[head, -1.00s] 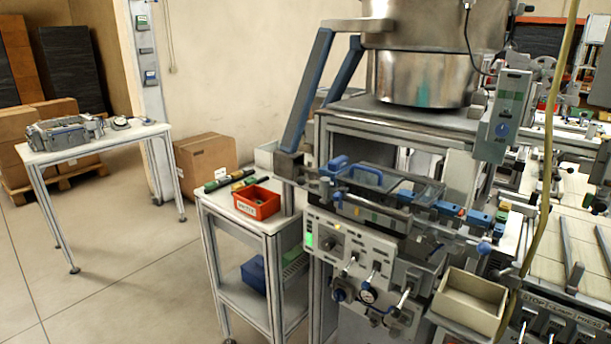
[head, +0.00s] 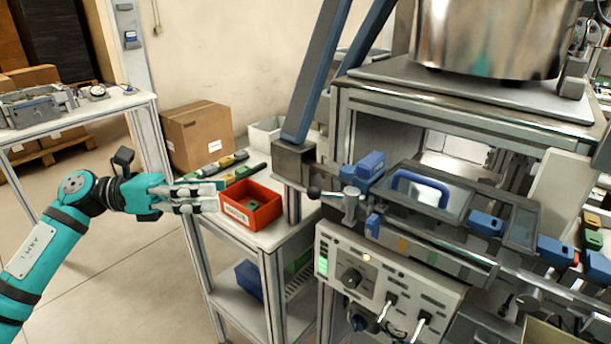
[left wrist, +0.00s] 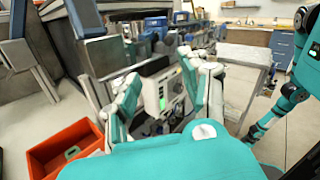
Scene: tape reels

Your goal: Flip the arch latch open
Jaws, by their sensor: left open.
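A blue arch-shaped handle (head: 420,187) stands on the glazed lid of the machine, right of centre in the head view. A lever with a black ball knob (head: 314,192) and a blue block (head: 370,166) sit at the left end of the lid's rail. I cannot tell which part is the latch. My left gripper (head: 204,196) is open and empty, left of the machine and beside the red bin, apart from the lid. It also shows in the left wrist view (left wrist: 168,88), facing the control panel. My other teal arm (left wrist: 290,95) shows there; its gripper is unclear.
The red bin (head: 250,207) stands on a side cart beside the machine. The control panel (head: 380,285) with knobs and toggles is below the lid. A slanted blue-grey post (head: 318,75) rises left of the lid. Floor is free at the lower left.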

